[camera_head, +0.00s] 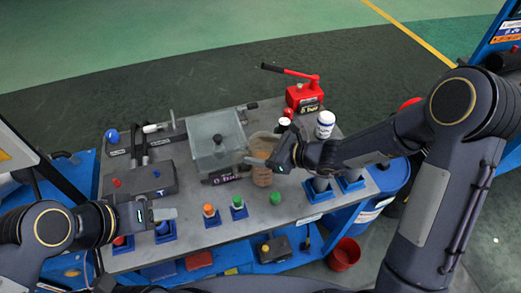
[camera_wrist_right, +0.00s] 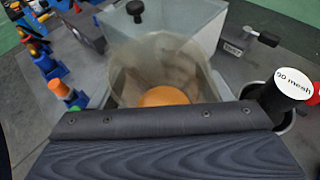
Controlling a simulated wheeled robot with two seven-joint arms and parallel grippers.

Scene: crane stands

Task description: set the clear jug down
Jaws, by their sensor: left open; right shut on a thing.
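The clear jug (camera_head: 262,174) is see-through, with something orange-brown inside it. It is near the middle of the grey bench, just right of the clear lidded tank. My right gripper (camera_head: 264,160) is shut on the jug near its upper part. In the right wrist view I look into the open mouth of the jug (camera_wrist_right: 160,62), with the orange content low inside. The jug looks roughly upright; I cannot tell whether its base touches the bench. My left gripper (camera_head: 160,214) is open and empty over the bench's left front, near the blue-based stands.
The clear tank (camera_head: 215,140) stands close left of the jug. A red hand pump (camera_head: 303,96) and a white bottle (camera_head: 325,124) stand behind to the right. Small coloured bottles (camera_head: 238,206) in blue stands line the front. The grey bench (camera_head: 290,205) has bare room right of them.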

